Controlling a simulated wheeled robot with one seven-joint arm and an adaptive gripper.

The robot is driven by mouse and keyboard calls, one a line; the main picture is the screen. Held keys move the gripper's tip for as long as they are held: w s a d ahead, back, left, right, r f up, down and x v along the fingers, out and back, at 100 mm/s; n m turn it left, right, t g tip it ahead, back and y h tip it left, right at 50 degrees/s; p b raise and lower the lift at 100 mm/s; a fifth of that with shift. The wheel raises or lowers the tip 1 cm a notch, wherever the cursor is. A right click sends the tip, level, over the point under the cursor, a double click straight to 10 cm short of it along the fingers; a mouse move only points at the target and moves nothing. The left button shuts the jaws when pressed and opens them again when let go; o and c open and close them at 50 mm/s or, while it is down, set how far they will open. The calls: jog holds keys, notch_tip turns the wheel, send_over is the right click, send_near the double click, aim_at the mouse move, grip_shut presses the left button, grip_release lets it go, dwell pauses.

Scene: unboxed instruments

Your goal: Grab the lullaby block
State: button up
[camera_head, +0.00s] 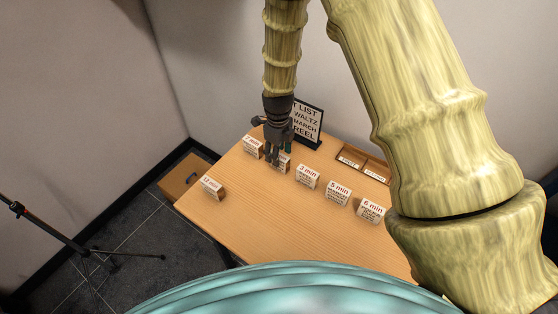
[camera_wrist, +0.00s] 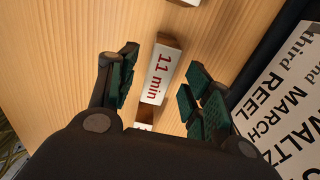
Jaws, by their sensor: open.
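No label in view can be read as lullaby, so I cannot tell which block it is. In the wrist view, a white-faced wooden block (camera_wrist: 158,75) marked "11 min" in red lies between the spread fingers of my gripper (camera_wrist: 162,80). The fingers appear apart from it on both sides. In the head view, my gripper (camera_head: 274,158) is low over the back left of the table, partly covering a block (camera_head: 285,163). Other labelled blocks stand in the row: one at the left (camera_head: 252,146), and others marked 3 min (camera_head: 308,177), 5 min (camera_head: 338,194) and 6 min (camera_head: 370,211).
Another block (camera_head: 211,187) stands alone near the table's left edge. A black-framed list sign (camera_head: 309,124) stands close behind my gripper. A wooden tray (camera_head: 364,163) with compartments is at the back right. The front of the table (camera_head: 275,230) is clear. A cardboard box (camera_head: 183,177) is on the floor.

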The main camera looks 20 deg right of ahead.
jog(key=shift+w+f, duration=0.3)
jog(key=shift+f, duration=0.3)
jog(key=shift+d+f+p, duration=0.1)
jog(key=shift+f+p, duration=0.2)
jog(key=shift+p, duration=0.15)
jog(key=shift+s+f+p, duration=0.3)
jog(key=shift+s+f, duration=0.15)
jog(key=shift+f, duration=0.1)
jog(key=shift+s, duration=0.35)
jog(key=shift+f, duration=0.25)
jog(key=shift+w+f, duration=0.55)
jog(key=shift+f, duration=0.05)
jog(key=shift+s+r, duration=0.15)
jog(key=shift+c, duration=0.2)
jog(key=shift+s+r, duration=0.1)
jog(key=shift+s, duration=0.05)
jog(key=c, duration=0.3)
grip_shut()
